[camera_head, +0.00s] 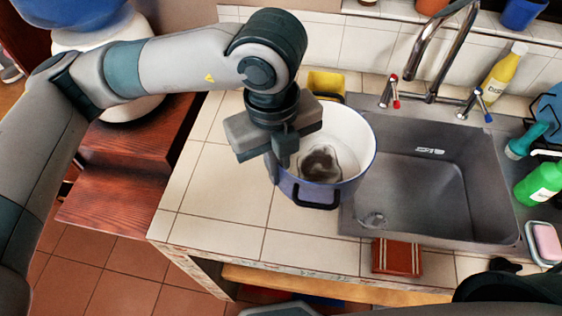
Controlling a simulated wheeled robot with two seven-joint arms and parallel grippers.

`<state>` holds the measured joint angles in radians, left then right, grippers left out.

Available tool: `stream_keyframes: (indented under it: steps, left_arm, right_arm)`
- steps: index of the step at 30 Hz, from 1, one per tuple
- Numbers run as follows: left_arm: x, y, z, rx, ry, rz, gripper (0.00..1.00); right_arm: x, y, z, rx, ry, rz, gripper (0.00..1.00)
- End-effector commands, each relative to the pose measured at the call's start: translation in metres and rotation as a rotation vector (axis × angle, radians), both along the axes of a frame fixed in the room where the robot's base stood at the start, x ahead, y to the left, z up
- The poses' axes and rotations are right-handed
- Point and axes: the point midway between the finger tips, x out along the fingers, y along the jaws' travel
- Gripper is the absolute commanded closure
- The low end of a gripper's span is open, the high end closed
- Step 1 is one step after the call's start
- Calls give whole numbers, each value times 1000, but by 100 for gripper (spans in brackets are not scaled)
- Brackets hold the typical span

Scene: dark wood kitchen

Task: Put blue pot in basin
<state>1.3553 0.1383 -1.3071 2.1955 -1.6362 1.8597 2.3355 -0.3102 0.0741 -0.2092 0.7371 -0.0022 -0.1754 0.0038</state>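The blue pot (351,185), blue outside and white inside with a dark stain at the bottom, stands upright on the tiled counter. It is at the left edge of the basin (430,190), and its right side overlaps the basin's rim in the picture. A dark handle faces the front. My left gripper (283,160) points down at the pot's left rim. Its fingers overlap the rim and partly hide it, so I cannot tell whether they are closed on it. The grey metal basin looks empty, with a drain at its front left. My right gripper is not visible.
A chrome faucet (432,62) with two taps rises behind the basin. A yellow object (326,84) stands behind the pot. A green bottle (540,184) and soap dish (545,243) are at the right. A brown item (397,257) lies in front. The counter's left is clear.

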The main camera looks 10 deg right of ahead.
Motion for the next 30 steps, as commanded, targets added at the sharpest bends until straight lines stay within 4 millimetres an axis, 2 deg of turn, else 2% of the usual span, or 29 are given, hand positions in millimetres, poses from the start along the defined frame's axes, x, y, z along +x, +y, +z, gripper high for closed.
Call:
stream_keyframes:
  steps: [5,11,17,30]
  left_arm:
    - [2,1,0,-2,0,-20,100]
    - [8,8,0,-2,-1,-129,100]
    - [20,22,-2,-1,-1,-348,100]
    - [49,62,-5,-1,-1,-969,100]
  right_arm:
    - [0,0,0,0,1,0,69]
    - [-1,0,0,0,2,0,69]
    - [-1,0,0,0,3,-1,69]
    - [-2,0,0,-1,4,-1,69]
